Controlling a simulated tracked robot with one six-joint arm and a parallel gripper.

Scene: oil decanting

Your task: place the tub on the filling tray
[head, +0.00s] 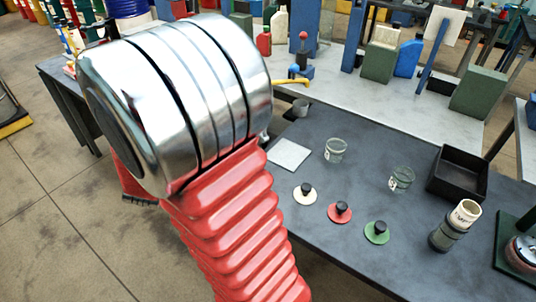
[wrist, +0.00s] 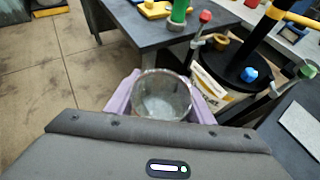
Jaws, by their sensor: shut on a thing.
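My gripper (wrist: 163,90) has lilac fingers shut on a clear, round tub (wrist: 162,100) in the wrist view. The tub's open mouth faces the camera and its inside looks greyish and empty. The floor and a dark table edge show beyond it, so the tub is held up in the air. In the head view my red and silver arm hides the gripper and the tub. A flat pale square plate (head: 290,153) lies on the dark table right of my arm; it also shows at the right of the wrist view (wrist: 302,127). I cannot tell whether it is the filling tray.
Two clear jars (head: 335,150) (head: 401,178), several knobbed lids (head: 340,212), a black bin (head: 460,174) and a cylinder (head: 449,232) with a pale top stand on the table (head: 330,255). In the wrist view, a black-topped drum (wrist: 235,75) with coloured taps stands close right of the tub.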

